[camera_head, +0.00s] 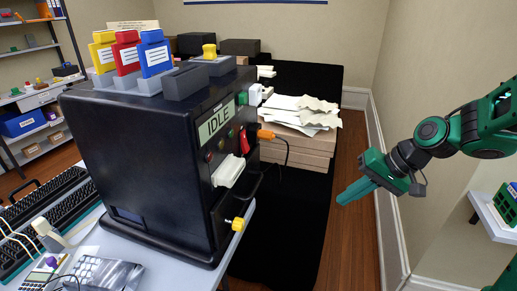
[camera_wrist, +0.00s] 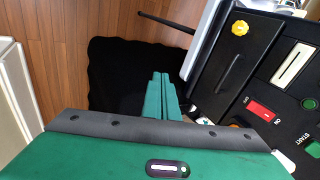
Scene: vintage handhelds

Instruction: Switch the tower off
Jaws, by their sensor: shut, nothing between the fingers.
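In the wrist view the red switch (camera_wrist: 261,110) lies at the right, with ON lettered at one end and a small label at the other; which side is pressed I cannot tell. My green gripper (camera_head: 345,197) is shut and empty, apart from the panel, to its right. In the wrist view its fingers (camera_wrist: 160,85) point past the tower's front, left of the switch.
A green START button (camera_wrist: 313,149) is near the switch.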

